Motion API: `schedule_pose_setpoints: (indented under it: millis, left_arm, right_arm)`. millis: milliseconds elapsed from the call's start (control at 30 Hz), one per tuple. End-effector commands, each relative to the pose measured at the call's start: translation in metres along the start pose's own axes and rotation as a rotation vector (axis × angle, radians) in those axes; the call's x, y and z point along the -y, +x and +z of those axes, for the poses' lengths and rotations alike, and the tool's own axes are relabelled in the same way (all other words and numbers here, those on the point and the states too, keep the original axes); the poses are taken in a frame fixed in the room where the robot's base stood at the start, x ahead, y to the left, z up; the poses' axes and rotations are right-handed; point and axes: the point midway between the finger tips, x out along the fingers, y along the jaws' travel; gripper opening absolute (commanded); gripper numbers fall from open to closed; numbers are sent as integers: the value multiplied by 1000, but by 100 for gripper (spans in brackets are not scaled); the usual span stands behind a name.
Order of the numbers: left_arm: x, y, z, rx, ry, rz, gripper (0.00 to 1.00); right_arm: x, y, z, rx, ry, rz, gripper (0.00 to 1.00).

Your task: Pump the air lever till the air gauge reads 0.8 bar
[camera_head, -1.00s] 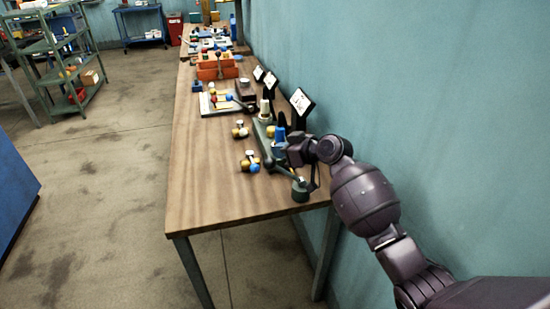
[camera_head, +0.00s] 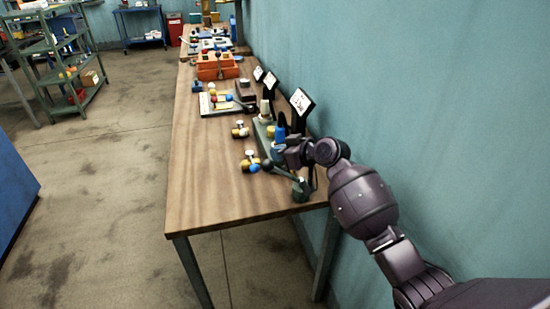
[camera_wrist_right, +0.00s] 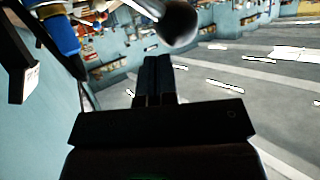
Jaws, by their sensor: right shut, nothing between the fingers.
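The lever (camera_head: 284,171) is a dark rod with a black ball knob (camera_head: 265,163). It slants up and left from a green post (camera_head: 299,190) at the bench's near right corner. My right gripper (camera_head: 281,150) is shut and empty, beside and just above the knob. In the right wrist view the closed fingers (camera_wrist_right: 157,62) point at the knob (camera_wrist_right: 178,22), which appears just beyond the tips; I cannot tell whether they touch. No readable air gauge face shows. My left gripper is not in view.
A blue cylinder (camera_head: 280,134) stands on a green base behind my gripper. Brass and blue fittings (camera_head: 250,162) lie to the left. A black-framed card (camera_head: 300,104) stands near the wall. The wooden bench (camera_head: 205,185) is clear at its near left.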

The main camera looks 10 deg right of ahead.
Motion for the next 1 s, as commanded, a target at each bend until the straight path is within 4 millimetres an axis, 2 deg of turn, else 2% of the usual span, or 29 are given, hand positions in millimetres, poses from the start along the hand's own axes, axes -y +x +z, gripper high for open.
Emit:
schedule_pose_setpoints:
  millis: [1000]
  left_arm:
    - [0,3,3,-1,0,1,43]
  right_arm:
    - [5,7,7,3,1,-1,0]
